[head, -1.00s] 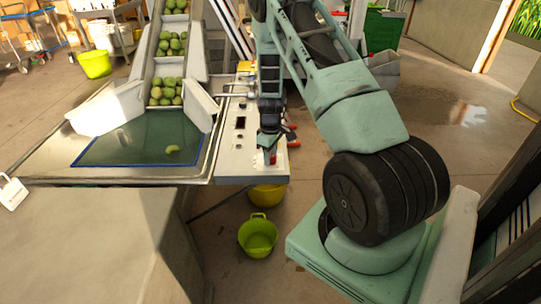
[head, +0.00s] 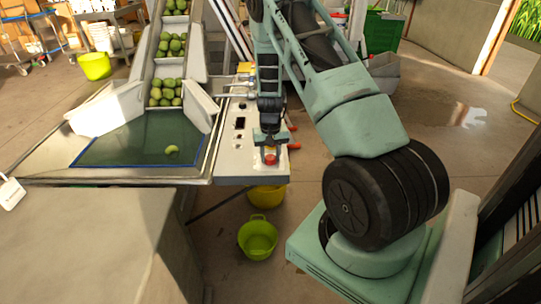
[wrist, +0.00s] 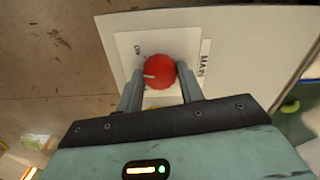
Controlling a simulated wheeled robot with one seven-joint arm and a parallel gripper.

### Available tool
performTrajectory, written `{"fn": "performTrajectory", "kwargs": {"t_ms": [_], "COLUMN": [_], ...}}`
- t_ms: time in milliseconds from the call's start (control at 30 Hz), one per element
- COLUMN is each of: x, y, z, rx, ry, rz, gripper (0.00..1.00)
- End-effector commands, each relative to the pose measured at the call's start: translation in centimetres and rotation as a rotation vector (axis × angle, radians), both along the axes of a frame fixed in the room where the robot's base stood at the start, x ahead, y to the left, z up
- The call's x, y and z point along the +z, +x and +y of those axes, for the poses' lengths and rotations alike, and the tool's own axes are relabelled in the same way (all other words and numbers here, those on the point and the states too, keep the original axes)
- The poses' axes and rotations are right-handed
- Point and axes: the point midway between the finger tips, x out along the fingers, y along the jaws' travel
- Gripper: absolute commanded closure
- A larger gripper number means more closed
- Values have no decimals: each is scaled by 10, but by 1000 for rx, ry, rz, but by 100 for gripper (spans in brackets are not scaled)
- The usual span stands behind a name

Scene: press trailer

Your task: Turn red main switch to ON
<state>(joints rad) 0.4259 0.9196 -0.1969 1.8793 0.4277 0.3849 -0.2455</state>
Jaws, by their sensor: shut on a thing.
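The red main switch (head: 270,159) is a round knob near the front end of the white control panel (head: 235,167). In the wrist view the red knob (wrist: 160,72) sits on a white plate (wrist: 135,62) with a partly visible label, "MAI…", at its right. A pale pointer line on the knob points left. A small dark mark shows on the plate at upper left, too small to read. My gripper (head: 270,145) is above the knob, its two fingers shut on opposite sides of it. The finger tips partly hide the knob's sides.
Other dark controls (head: 240,122) sit further back on the panel. Red-orange handles (head: 293,146) stick out at its right edge. A conveyor (head: 168,70) with green fruit is behind left. A yellow-green bucket (head: 257,238) stands on the floor below.

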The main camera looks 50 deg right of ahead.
Motion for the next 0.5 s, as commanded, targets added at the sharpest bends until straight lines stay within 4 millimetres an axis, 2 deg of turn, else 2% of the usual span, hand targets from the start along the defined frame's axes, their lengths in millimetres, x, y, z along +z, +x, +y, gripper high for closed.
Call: {"fn": "performTrajectory", "kwargs": {"t_ms": [500], "x": [1], "y": [1], "z": [-1], "rx": [-424], "ry": [-3], "rz": [-4], "gripper": [85]}}
